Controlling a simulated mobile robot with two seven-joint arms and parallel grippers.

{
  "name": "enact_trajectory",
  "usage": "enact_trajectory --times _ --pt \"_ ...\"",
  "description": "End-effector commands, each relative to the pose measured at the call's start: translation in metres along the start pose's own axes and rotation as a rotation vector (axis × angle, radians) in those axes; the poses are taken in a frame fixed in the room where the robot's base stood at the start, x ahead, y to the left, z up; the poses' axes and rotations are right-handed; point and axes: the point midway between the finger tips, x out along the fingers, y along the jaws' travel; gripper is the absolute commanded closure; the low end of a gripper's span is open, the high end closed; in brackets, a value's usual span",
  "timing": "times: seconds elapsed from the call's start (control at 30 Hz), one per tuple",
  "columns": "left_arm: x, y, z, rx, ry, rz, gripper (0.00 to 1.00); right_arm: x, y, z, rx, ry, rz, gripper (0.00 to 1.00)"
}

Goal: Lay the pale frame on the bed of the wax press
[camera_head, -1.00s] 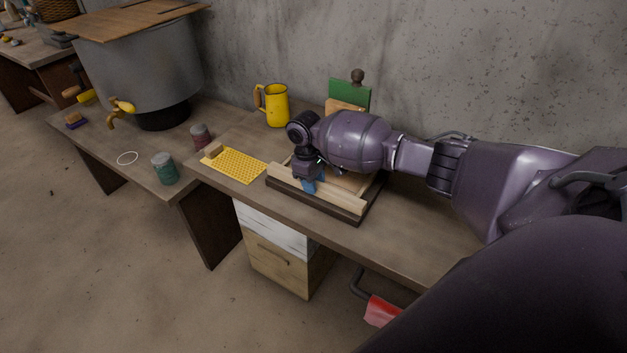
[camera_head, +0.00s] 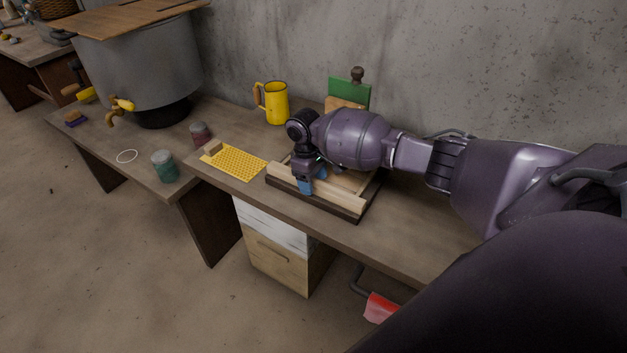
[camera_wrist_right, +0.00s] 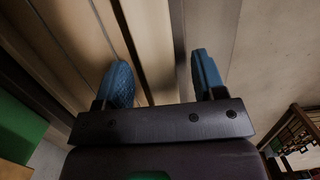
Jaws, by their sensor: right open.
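The pale frame (camera_head: 343,195) is light wood and lies flat on a dark, tray-like base (camera_head: 327,210), which seems to be the bed of the wax press. My right gripper (camera_head: 312,181) is over the frame's front bar. In the right wrist view my right gripper (camera_wrist_right: 163,80) is open, its blue fingers on either side of a pale bar (camera_wrist_right: 150,45), with a gap beside at least one finger. My right wrist and forearm hide much of the frame's middle and far side. My left gripper is not in view.
A green panel (camera_head: 349,92) with a dark knob stands behind the base. A large grey pot (camera_head: 140,65) stands further left. The bench front right is clear.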

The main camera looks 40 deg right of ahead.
Motion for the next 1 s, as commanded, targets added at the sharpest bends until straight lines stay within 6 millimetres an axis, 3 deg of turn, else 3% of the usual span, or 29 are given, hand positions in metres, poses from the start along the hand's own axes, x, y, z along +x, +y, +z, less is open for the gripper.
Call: enact_trajectory --times 0.23,0.5,0.7,1.0 --pt "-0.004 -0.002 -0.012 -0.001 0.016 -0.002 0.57 -0.049 0.001 -0.001 0.0 0.007 0.003 0.36" --pt "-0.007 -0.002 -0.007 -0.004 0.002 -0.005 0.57 -0.09 0.001 0.0 0.0 0.005 0.003 0.36" --pt "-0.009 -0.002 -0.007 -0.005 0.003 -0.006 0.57 -0.102 0.001 0.0 0.0 0.003 0.002 0.36" --pt "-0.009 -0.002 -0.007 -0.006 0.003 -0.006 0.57 -0.102 0.001 0.0 0.001 0.002 0.001 0.36"
